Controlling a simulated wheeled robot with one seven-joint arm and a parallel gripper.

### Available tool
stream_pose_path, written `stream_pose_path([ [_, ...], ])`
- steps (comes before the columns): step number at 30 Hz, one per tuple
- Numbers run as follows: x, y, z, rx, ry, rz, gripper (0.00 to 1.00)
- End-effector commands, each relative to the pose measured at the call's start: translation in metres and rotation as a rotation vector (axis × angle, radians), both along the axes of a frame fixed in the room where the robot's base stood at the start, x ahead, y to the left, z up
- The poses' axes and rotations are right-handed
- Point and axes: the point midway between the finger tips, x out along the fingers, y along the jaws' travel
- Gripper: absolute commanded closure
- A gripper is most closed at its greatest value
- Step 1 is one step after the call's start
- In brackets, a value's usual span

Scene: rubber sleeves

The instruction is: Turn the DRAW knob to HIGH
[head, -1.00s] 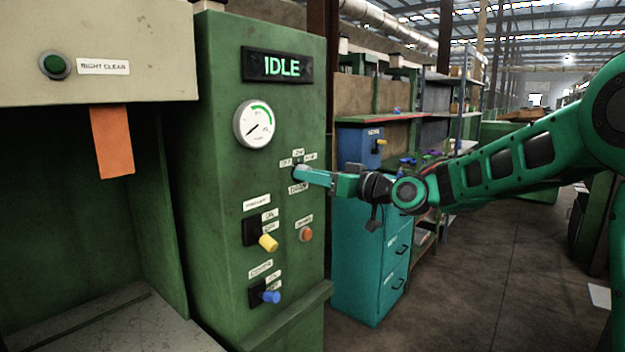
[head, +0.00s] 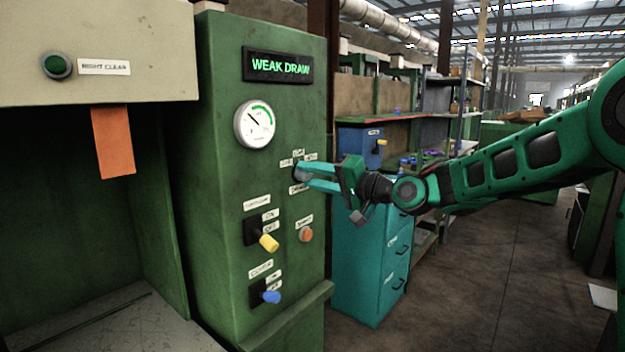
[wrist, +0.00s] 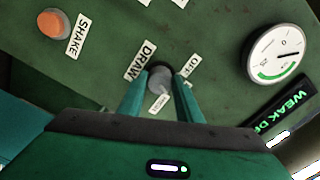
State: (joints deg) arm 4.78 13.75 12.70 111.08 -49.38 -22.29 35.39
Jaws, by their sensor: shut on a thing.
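The DRAW knob (wrist: 160,78) is a round grey knob on the green cabinet front (head: 225,215), with small labels around it, among them DRAW and OFF. My gripper (head: 303,177) reaches in from the right and is shut on the knob. In the wrist view its two teal fingers (wrist: 160,92) stand on either side of the knob. In the head view the fingers mostly hide the knob. The display (head: 278,66) reads WEAK DRAW in green. The round gauge (head: 254,124) has its needle pointing to the upper left.
Below the knob are an orange SHAKE button (head: 306,235), a yellow-handled switch (head: 268,242) and a blue-handled switch (head: 271,297). A teal drawer cabinet (head: 360,270) stands right of the panel. An orange tag (head: 113,142) hangs at the left.

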Motion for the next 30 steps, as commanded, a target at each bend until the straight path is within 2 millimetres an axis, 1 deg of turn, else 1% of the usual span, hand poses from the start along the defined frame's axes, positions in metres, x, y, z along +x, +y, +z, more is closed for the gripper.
stream_pose_path([
  [1,0.0043,-0.0055,-0.0002,0.025,0.031,-0.013,0.91],
  [9,0.0047,-0.0059,-0.0005,0.161,0.205,-0.014,0.91],
  [15,0.0052,-0.0065,-0.0008,0.233,0.298,-0.015,0.91],
  [22,0.0054,-0.0071,-0.0012,0.279,0.356,-0.017,0.91],
  [30,0.0056,-0.0075,-0.0015,0.292,0.374,-0.017,0.91],
])
